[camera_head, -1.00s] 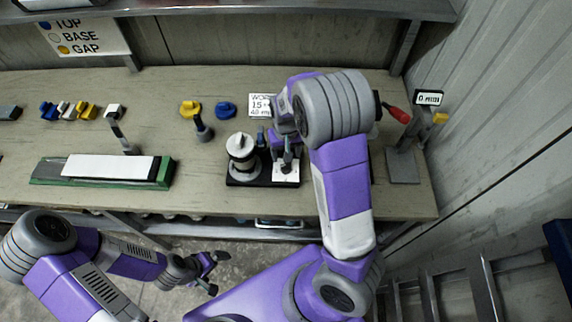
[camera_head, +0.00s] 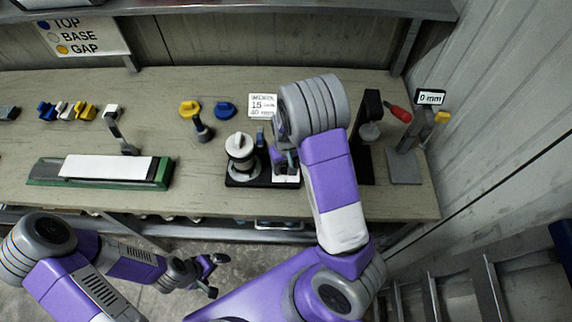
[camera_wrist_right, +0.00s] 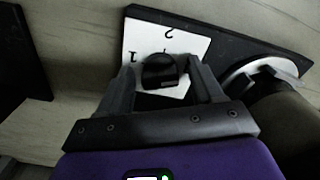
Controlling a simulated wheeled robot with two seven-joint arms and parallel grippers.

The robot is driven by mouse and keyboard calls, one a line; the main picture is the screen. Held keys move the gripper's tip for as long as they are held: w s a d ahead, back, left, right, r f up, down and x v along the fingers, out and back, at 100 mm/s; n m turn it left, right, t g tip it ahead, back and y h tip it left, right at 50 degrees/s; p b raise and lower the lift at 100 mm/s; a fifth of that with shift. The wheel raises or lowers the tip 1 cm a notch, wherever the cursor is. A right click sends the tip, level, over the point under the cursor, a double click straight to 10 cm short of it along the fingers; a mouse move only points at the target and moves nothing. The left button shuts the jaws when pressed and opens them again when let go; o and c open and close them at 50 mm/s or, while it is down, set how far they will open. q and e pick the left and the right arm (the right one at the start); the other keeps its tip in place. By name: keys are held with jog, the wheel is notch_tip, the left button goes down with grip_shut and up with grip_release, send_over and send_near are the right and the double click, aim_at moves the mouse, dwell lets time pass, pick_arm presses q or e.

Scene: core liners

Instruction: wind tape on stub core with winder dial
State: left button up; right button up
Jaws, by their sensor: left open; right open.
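The winder stands on a black base (camera_head: 234,180) at the bench's front middle. Its left side carries the stub core (camera_head: 241,163), an upright cylinder with a white top and dark body. To its right is a white dial plate (camera_head: 287,179), partly hidden by my right gripper (camera_head: 284,161). In the right wrist view the plate (camera_wrist_right: 197,45) shows the numbers 1 and 2, with a black dial knob (camera_wrist_right: 160,72) at its middle. My right gripper (camera_wrist_right: 160,78) is open, its fingers on either side of the knob. My left gripper (camera_head: 208,275) is open and empty, in front of the bench.
A green tray (camera_head: 45,172) with a white strip lies at left. A black stand (camera_head: 370,100) and a gauge reading 0 mm (camera_head: 430,97) are at right, near the wall.

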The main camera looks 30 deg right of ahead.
jog(key=shift+c, duration=0.3)
jog(key=c, duration=1)
jog(key=shift+r+m+p, duration=0.15)
jog(key=shift+m+p, duration=0.45)
jog(key=shift+m, duration=0.6)
jog(key=shift+m+p, duration=0.3)
jog(key=shift+m, duration=0.9)
jog(key=o, duration=1.1)
jog(key=shift+c, duration=0.2)
